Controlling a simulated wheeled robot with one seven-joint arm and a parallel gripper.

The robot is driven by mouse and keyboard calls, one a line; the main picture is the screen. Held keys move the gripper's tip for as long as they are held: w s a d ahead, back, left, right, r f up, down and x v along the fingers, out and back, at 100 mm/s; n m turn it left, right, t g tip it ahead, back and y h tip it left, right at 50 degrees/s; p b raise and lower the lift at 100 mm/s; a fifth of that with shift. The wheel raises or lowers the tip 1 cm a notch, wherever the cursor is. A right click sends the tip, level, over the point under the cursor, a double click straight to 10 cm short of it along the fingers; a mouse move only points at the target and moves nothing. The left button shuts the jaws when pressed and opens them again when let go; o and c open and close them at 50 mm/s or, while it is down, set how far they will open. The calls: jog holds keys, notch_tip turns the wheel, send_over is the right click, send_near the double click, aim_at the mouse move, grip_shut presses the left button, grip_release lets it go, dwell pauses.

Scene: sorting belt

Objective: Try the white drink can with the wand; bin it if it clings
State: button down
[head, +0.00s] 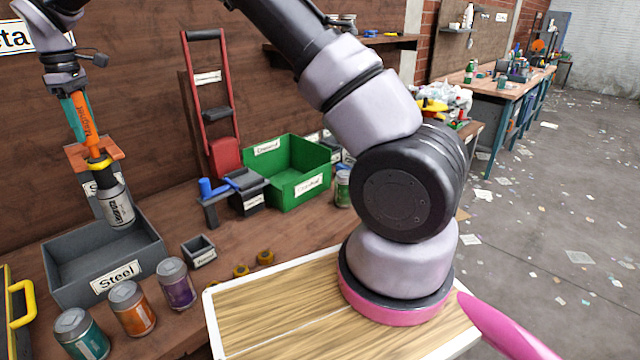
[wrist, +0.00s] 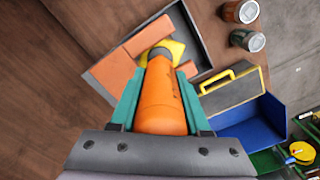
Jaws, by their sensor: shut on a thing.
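My gripper (head: 76,108) is shut on the orange magnet wand (head: 86,122). In the wrist view its teal fingers (wrist: 160,88) stand either side of the wand (wrist: 162,105), which ends in a yellow part. In the head view the white drink can (head: 116,207), with dark lettering, is at the wand's lower end. It appears to hang there, slightly tilted, over the grey bin labelled Steel (head: 62,292). The can's lower end overlaps the bin's inside in the picture; whether it touches the bin I cannot tell. The wrist view does not show the can.
Teal (head: 84,335), orange (head: 132,308) and purple (head: 175,284) cans stand before the bin. A small grey box (head: 199,252) and a green bin (head: 290,190) stand right. A yellow-handled case (head: 18,305) is at left.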

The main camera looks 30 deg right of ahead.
jog(key=shift+r, duration=0.8)
jog(key=shift+f, duration=0.15)
dwell(0.4)
jog(key=shift+f, duration=1.4)
jog(key=shift+s, duration=0.1)
